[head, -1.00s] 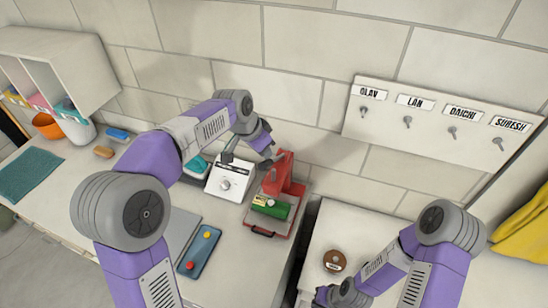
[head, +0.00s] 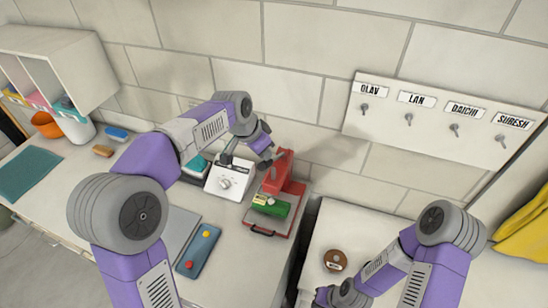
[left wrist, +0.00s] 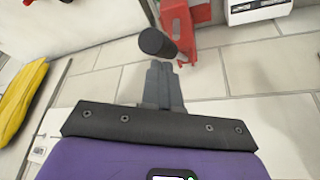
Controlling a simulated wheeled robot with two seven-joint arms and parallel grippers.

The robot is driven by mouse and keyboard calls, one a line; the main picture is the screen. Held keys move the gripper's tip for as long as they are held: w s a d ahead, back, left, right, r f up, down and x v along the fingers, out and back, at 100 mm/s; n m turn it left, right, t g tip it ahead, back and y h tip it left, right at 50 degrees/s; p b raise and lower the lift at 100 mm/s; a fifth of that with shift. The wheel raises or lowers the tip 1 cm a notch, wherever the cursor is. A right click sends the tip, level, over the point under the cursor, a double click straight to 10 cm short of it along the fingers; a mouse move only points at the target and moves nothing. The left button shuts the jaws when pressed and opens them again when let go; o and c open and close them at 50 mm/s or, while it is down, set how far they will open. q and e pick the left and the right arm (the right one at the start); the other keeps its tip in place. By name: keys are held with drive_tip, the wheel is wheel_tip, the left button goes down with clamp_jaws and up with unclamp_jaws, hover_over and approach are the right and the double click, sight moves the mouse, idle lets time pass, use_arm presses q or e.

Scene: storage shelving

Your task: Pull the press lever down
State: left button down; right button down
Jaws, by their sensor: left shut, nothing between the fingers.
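The red press (head: 284,177) stands on the counter against the wall, with a green block (head: 270,206) at its front. My left gripper (head: 274,159) is beside the top of the press in the head view. In the left wrist view my left gripper (left wrist: 163,76) is shut and empty. A dark cylinder, apparently the lever's grip (left wrist: 153,42), shows just beyond its fingertips, in front of the red press body (left wrist: 178,27). I cannot tell whether the fingers touch it. My right gripper (head: 338,293) is low at the bottom edge, its fingers not clear.
A white box with a dial (head: 228,182) stands left of the press. A blue panel with two buttons (head: 198,250) lies in front. A gap separates this counter from the right one, which holds a brown roll (head: 335,260). A key board (head: 440,118) hangs on the wall.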

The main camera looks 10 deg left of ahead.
use_arm(q)
drive_tip(key=s+f+b, duration=0.3)
drive_tip(key=f+b, duration=0.6)
drive_tip(key=f, duration=0.1)
drive_tip(key=shift+a, duration=0.3)
idle(1.0)
wheel_tip(320, 180, up, 17)
drive_tip(key=p, duration=1.4)
idle(0.4)
